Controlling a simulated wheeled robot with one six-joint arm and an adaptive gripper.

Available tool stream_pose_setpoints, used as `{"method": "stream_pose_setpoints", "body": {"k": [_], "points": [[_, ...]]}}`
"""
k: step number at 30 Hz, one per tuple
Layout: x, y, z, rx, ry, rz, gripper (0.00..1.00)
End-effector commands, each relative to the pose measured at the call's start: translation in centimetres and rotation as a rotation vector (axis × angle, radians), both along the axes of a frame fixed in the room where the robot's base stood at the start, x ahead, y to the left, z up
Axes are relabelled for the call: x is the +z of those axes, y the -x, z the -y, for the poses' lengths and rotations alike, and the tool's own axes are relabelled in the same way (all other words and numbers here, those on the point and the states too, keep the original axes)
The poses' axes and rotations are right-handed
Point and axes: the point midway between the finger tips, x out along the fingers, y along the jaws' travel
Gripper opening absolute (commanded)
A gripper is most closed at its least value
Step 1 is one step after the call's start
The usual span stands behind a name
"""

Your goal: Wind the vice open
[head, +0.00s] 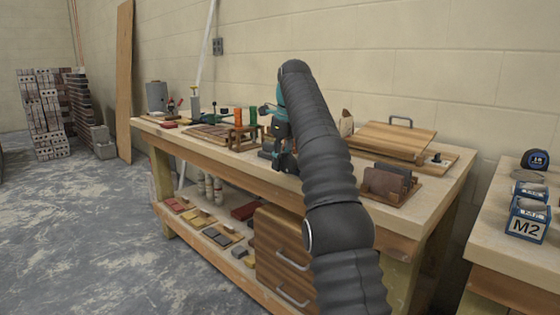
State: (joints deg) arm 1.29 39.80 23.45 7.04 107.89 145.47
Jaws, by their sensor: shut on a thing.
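My arm in its dark ribbed sleeve reaches up across the middle of the head view and bends down over the bench. My gripper (286,166) is at its end, low over the bench top, dark and partly hidden by the sleeve. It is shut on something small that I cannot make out. A grey, blocky thing (266,149) just left of the gripper may be part of the vice. The vice's jaws and handle cannot be told apart here, so I cannot tell how far it is open.
A second bench (490,232) at right bears blue M2 boxes (527,220).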

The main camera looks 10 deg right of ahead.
Motion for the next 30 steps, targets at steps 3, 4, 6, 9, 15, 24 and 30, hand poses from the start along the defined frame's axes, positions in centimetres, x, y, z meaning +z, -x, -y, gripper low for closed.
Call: {"method": "stream_pose_setpoints", "body": {"k": [3,4,6,9,15,24,30], "points": [[0.11,-0.18,0.55,-0.009,0.006,0.009,0.42],[0.1,-0.17,0.49,-0.008,0.005,0.009,0.48],[0.09,-0.14,0.23,-0.005,0.005,0.007,0.48],[0.07,-0.1,-0.11,0.001,0.003,0.006,0.48],[0.04,-0.06,-0.27,0.003,0.002,0.004,0.48],[0.14,0.06,-0.11,0.002,-0.009,0.016,0.48],[0.26,0.15,0.02,-0.001,-0.04,0.059,0.48]]}}
